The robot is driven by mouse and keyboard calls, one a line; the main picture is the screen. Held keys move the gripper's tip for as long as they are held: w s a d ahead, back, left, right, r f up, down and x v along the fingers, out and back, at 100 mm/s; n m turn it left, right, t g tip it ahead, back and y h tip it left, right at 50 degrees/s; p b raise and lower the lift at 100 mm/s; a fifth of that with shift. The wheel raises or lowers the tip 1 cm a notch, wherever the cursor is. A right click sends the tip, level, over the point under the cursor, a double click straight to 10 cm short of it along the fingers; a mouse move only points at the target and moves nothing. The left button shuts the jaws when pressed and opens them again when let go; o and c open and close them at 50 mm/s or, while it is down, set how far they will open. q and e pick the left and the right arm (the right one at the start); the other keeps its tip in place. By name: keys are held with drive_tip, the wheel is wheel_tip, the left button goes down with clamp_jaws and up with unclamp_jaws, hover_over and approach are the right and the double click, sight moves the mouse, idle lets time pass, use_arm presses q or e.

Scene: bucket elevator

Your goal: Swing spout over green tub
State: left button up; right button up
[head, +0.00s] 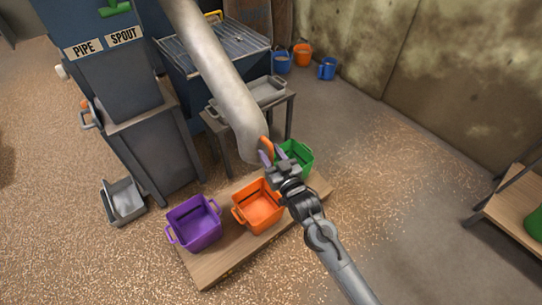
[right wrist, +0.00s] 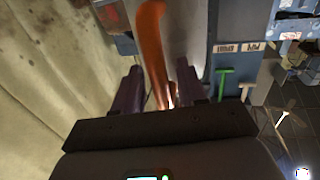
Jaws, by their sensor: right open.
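The grey spout pipe (head: 215,70) slants down from the upper middle of the head view. Its lower end hangs near the green tub (head: 303,150) and behind the orange tub (head: 257,208); I cannot tell exactly which spot its mouth is over. An orange handle (head: 266,146) sits at the spout's lower end. My right gripper (head: 268,156) is open at this handle and partly hides the green tub. In the right wrist view the orange handle (right wrist: 153,55) stands between the two purple fingers, with gaps beside it. My left gripper is not in view.
A purple tub (head: 194,223) shares the low wooden board (head: 215,268) with the orange and green tubs. A blue machine with PIPE and SPOUT labels (head: 105,43) stands at the left. A grey tray (head: 265,90) lies on a stand behind the spout.

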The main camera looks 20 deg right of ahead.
drive_tip(key=shift+c, duration=0.2)
clamp_jaws()
drive_tip(key=shift+w, duration=0.1)
